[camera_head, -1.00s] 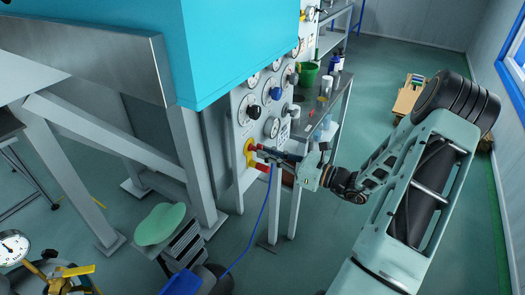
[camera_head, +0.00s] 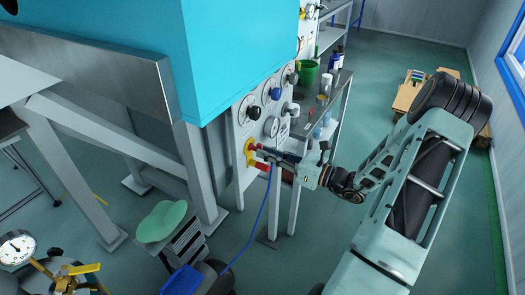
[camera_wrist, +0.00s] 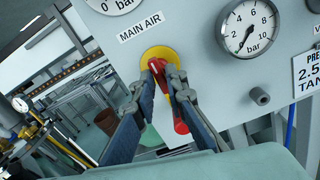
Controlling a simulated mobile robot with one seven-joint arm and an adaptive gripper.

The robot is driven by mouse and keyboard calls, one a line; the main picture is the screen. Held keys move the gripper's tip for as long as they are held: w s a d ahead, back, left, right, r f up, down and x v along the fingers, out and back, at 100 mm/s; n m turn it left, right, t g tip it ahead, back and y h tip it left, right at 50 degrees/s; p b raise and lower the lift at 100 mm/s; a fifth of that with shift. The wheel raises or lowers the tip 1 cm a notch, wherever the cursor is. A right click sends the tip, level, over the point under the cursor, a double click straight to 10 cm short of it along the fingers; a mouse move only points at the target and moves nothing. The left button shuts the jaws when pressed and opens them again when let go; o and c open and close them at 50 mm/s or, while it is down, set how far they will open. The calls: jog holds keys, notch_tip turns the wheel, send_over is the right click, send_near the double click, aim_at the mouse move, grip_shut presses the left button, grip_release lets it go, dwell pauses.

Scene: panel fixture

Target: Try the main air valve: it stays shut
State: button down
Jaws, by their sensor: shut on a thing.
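The main air valve has a red handle (camera_wrist: 177,112) on a round yellow plate (camera_wrist: 158,55), under the "MAIN AIR" label (camera_wrist: 141,30) in the wrist view. In the head view its yellow plate (camera_head: 250,152) is low on the grey gauge panel (camera_head: 239,127). My gripper (camera_wrist: 170,88) is shut on the red handle, one finger on each side. In the head view my gripper (camera_head: 268,154) reaches the valve from the right. The fingers hide part of the handle.
A tank gauge (camera_wrist: 249,27) and a grey knob (camera_wrist: 260,95) sit right of the valve. A blue hose (camera_head: 262,220) hangs below the gripper. A shelf with a green bucket (camera_head: 307,73) stands behind the panel.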

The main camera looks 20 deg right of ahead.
jog(key=shift+f, duration=0.1)
jog(key=shift+n+b, duration=0.65)
jog(key=shift+n, duration=0.55)
jog(key=c, duration=2)
grip_release()
jog(key=shift+c, duration=0.2)
